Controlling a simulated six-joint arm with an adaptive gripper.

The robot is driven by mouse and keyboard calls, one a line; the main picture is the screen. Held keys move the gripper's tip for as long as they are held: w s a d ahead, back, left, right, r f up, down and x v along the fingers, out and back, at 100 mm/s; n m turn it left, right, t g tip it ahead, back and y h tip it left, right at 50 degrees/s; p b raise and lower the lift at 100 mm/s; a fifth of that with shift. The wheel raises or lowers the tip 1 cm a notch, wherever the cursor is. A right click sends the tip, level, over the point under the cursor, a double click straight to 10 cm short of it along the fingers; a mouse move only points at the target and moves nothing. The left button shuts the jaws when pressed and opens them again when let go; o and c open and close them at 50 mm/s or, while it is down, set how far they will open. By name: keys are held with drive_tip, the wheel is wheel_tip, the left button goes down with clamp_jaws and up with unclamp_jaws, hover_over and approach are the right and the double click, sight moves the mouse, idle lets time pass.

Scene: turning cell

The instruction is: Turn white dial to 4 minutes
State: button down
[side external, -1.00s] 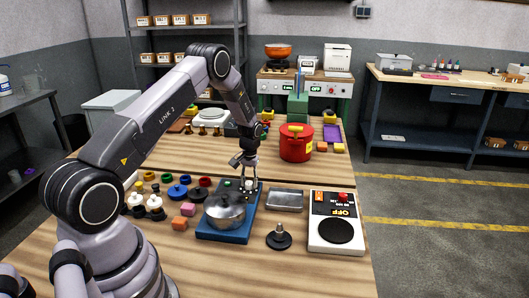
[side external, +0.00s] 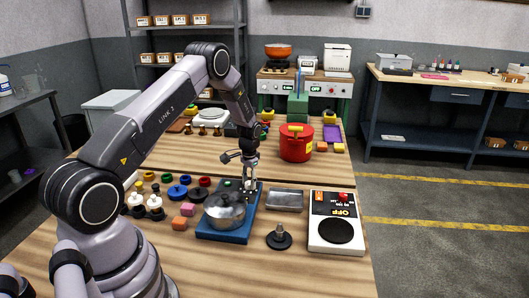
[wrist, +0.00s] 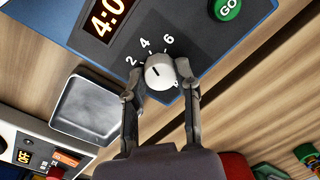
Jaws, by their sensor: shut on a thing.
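The white dial (wrist: 159,77) sits on the dark panel of a blue appliance (wrist: 238,32) in the wrist view. Numbers 2, 4 and 6 show around it; another number is partly hidden by a finger. A short dark mark on the dial lies toward its upper left; its exact reading is hard to tell. The orange display (wrist: 104,17) shows "4:0", with the rest cut off. My gripper (wrist: 156,82) is shut on the dial, one finger on each side. In the side view, my gripper (side external: 248,191) reaches down at the appliance's far end; the dial is hidden there.
A metal pot (side external: 224,212) stands on the blue appliance. A green GO button (wrist: 227,8) is near the dial. A metal tray (side external: 285,201) and a white hotplate (side external: 318,245) lie to the right. A red pot (side external: 296,148) stands behind; several knobs and blocks lie left.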

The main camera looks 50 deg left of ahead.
drive_tip(key=c, duration=0.8)
unclamp_jaws()
wheel_tip(320, 180, up, 12)
drive_tip(key=shift+d, duration=0.25)
drive_tip(key=s+d+r+t, duration=0.1)
drive_tip(key=s+d+r, duration=0.2)
drive_tip(key=d+r, duration=0.35)
drive_tip(key=s+d+r+t, duration=0.1)
drive_tip(key=s+d+r, duration=0.25)
drive_tip(key=r, duration=0.55)
drive_tip(key=s+d+r+t, duration=0.1)
drive_tip(key=s+d+r, duration=0.3)
drive_tip(key=r, duration=0.3)
drive_tip(key=s+d+r+m+t, duration=0.1)
drive_tip(key=s+d, duration=0.3)
drive_tip(key=s, duration=0.5)
drive_tip(key=s+d+r+t, duration=0.1)
drive_tip(key=s+d, duration=0.3)
drive_tip(key=s, duration=0.6)
drive_tip(key=shift+s+d+r+m+t+h, duration=0.2)
drive_tip(key=shift+r+m+t+h, duration=0.15)
drive_tip(key=shift+r, duration=0.2)
